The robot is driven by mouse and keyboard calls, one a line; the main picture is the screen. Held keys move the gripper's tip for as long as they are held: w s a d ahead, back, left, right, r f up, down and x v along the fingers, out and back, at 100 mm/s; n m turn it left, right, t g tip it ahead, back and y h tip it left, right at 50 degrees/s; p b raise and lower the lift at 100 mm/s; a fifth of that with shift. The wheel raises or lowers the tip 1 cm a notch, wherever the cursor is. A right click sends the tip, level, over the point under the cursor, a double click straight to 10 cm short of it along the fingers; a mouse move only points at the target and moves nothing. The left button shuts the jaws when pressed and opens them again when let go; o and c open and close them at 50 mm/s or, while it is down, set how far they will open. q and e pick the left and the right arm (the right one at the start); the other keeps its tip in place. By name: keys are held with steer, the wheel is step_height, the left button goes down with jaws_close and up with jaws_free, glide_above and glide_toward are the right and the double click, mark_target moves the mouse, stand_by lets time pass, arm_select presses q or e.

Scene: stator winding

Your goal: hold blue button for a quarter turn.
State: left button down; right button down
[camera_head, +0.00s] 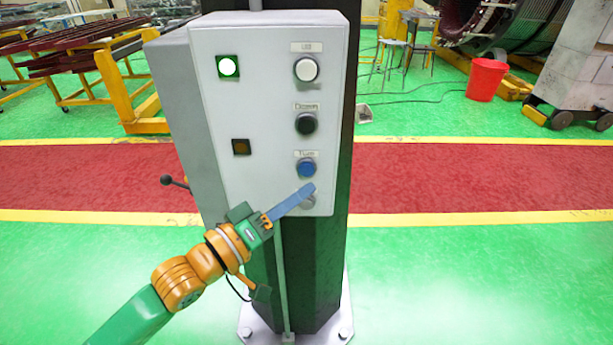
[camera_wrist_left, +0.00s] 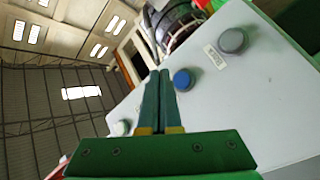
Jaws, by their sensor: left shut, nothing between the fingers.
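The blue button (camera_head: 306,168) is on the grey control box (camera_head: 262,110), under a small label, below a black button (camera_head: 306,123) and a white button (camera_head: 306,69). My left gripper (camera_head: 312,188) is shut and empty, with its blue fingers just below the blue button in the head view. They partly cover a grey button (camera_head: 308,202) at the bottom. In the left wrist view the blue button (camera_wrist_left: 183,80) shows just right of the shut fingertips (camera_wrist_left: 159,74). I cannot tell whether the fingertips touch the panel. My right gripper is not in view.
A lit green-framed lamp (camera_head: 228,67) and a dark amber lamp (camera_head: 241,147) are on the panel's left. A black-knobbed lever (camera_head: 172,181) sticks out at the box's left side. The box is on a dark post (camera_head: 300,270).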

mark_target(306, 169)
arm_select(q)
steer(key=shift+w, duration=1.3)
stand_by(1.0)
steer(key=shift+w, duration=0.45)
steer(key=shift+w, duration=0.3)
stand_by(5.0)
